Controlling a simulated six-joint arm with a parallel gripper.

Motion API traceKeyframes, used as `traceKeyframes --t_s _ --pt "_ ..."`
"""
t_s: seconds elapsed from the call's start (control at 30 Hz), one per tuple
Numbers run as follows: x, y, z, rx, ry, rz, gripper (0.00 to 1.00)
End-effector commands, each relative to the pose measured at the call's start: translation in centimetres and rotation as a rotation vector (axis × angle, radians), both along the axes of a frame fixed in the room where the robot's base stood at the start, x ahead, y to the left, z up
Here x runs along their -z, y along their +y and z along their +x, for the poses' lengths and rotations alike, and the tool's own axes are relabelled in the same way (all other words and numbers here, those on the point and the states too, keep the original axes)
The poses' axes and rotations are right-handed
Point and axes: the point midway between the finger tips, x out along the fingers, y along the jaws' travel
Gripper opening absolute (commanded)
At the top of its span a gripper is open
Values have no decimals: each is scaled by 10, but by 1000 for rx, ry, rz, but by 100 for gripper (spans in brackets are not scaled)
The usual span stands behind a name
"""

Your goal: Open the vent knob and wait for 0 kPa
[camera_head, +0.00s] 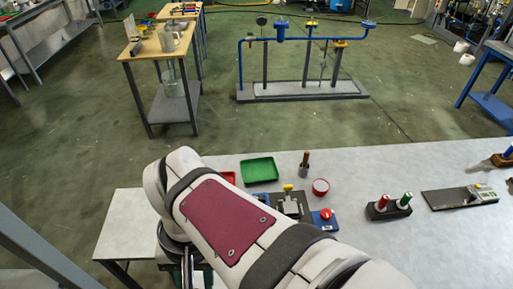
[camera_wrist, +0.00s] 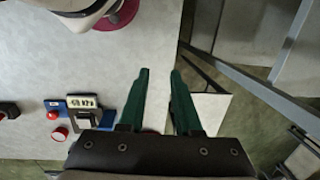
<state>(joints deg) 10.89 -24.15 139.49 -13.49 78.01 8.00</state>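I cannot tell for sure which part is the vent knob, and no kPa reading is legible. In the head view, a small yellow knob (camera_head: 288,187) tops a dark fixture (camera_head: 291,205) on the near table. A red button on a blue box (camera_head: 326,216) sits just right of it. In the wrist view, a red button (camera_wrist: 53,115) and a small light panel with dark marks (camera_wrist: 82,101) lie left of my gripper. My gripper (camera_wrist: 160,72) is open and empty above the table, its two green fingers apart. My arm hides part of the table in the head view.
On the near table are a green tray (camera_head: 259,170), a red round container (camera_head: 320,187), a holder with red and green cylinders (camera_head: 389,208), and a dark flat plate (camera_head: 452,198). A blue pipe rig (camera_head: 305,40) stands on the floor behind.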

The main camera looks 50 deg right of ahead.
Motion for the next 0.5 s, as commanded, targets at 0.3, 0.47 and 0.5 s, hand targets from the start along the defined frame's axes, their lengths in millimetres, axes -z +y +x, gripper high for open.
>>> traceKeyframes --t_s 0.3,0.47,0.5 --pt "22 -316 5 1420 103 -78 72" --pt "43 -385 -54 1742 125 -93 72" --pt "45 -389 -59 1767 127 -93 72"
